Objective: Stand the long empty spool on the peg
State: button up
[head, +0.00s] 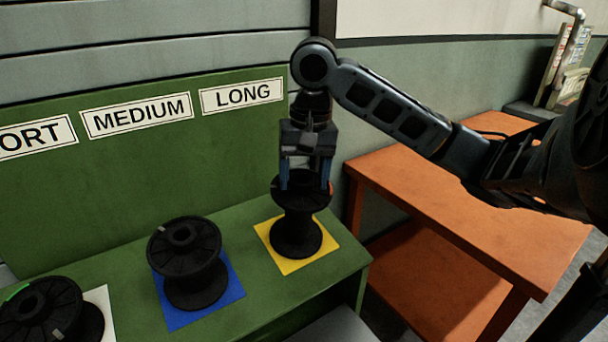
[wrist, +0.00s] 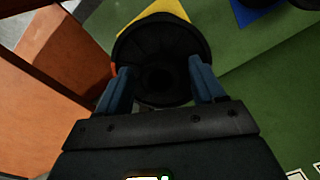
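A black spool with a wide flange and bare core (head: 297,236) stands upright on the yellow square (head: 331,243), under the LONG sign (head: 242,95). An orange-red mark shows at its rim. My gripper (head: 305,180) is right above it, pointing down, with two blue fingers spread apart over the top flange. In the wrist view the flange (wrist: 165,45) fills the space between and beyond the fingers (wrist: 160,75). Nothing is visibly clamped; whether the fingertips touch the flange cannot be told. No peg is visible; the spool's base hides the middle of the yellow square.
A second black spool (head: 189,272) stands on the blue square (head: 225,305), under MEDIUM. A third (head: 50,315) with a green mark is at the lower left, by a white square (head: 101,301). An orange table (head: 470,215) stands to the right, its visible top mostly bare.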

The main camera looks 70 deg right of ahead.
jog(key=shift+o, duration=0.7)
notch_tip(320, 180, up, 8)
jog(key=shift+s+p, duration=0.3)
jog(key=shift+p, duration=0.1)
jog(key=shift+f, duration=0.1)
